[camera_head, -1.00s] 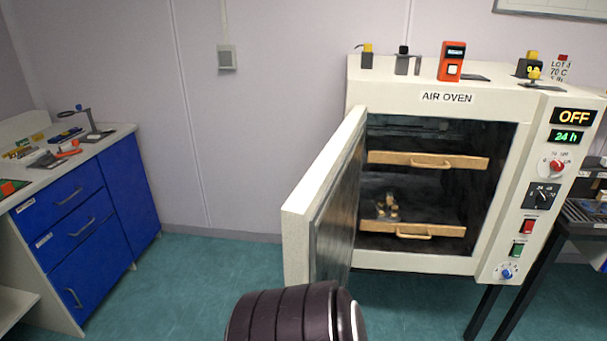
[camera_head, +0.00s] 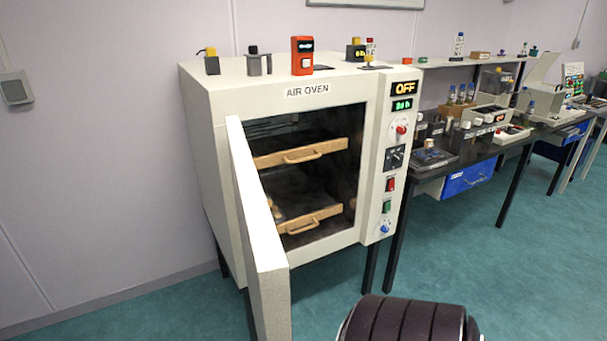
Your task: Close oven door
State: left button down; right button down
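The white air oven (camera_head: 215,110) stands left of the middle in the head view, on dark legs. Its door (camera_head: 262,235) is hinged at the oven's left side and stands open, swung out toward me, seen nearly edge-on. Two wooden-fronted shelves with handles, an upper one (camera_head: 300,153) and a lower one (camera_head: 310,220), show inside. The oven's display reads OFF. A dark ribbed rounded part, probably of my own arm, shows at the bottom, right of the door and apart from it in the picture. Neither gripper is in view.
Small devices, among them an orange one (camera_head: 302,56), stand on the oven's top. A long dark bench (camera_head: 480,155) with instruments and blue drawers (camera_head: 468,178) runs to the right. The green floor (camera_head: 490,260) before the bench is clear.

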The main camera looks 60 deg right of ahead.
aim_at(267, 268)
jog(key=i+z, duration=0.15)
jog(key=z, duration=0.35)
jog(key=i+z, duration=0.15)
jog(key=z, duration=0.3)
jog(key=i+z, duration=0.15)
jog(key=z, duration=0.35)
jog(key=i+j+z, duration=0.1)
jog(key=z, duration=0.4)
jog(key=j, duration=0.1)
